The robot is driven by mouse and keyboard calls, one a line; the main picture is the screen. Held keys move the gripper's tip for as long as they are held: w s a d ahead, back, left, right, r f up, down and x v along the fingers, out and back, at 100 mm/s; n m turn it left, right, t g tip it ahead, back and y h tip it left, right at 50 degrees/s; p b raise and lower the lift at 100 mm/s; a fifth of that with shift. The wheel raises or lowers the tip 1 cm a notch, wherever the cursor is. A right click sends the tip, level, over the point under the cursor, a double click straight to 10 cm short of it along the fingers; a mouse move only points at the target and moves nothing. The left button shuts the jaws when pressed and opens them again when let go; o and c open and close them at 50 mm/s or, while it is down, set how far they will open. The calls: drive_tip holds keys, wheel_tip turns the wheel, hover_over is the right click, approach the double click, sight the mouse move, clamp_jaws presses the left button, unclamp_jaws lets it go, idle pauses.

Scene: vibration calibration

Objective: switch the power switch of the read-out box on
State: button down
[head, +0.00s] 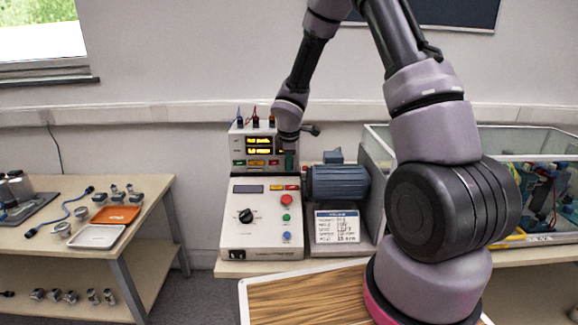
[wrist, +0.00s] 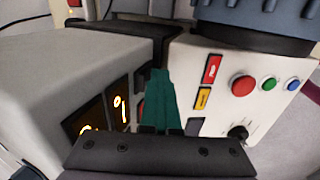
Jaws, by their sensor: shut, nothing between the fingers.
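The read-out box (head: 239,152) stands at the back of the bench with lit yellow displays. In the wrist view its pale casing (wrist: 60,75) fills the left side, with glowing digits on its dark face. My gripper (head: 290,160) is at the right end of the box's front face. Its teal fingers (wrist: 162,100) are shut together with nothing between them, close to the front panel. I cannot tell if they touch it. The power switch is not clearly visible; the fingers cover part of the panel there, and its position cannot be read.
A control box (head: 262,215) with a black knob (head: 246,216) and coloured buttons stands just in front. A blue motor (head: 338,182) is to the right, beside a clear-walled tank (head: 530,238). A side table (head: 150,195) with sensors and trays stands at left.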

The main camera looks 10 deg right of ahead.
drive_tip(key=shift+r, duration=0.15)
drive_tip(key=shift+r, duration=0.7)
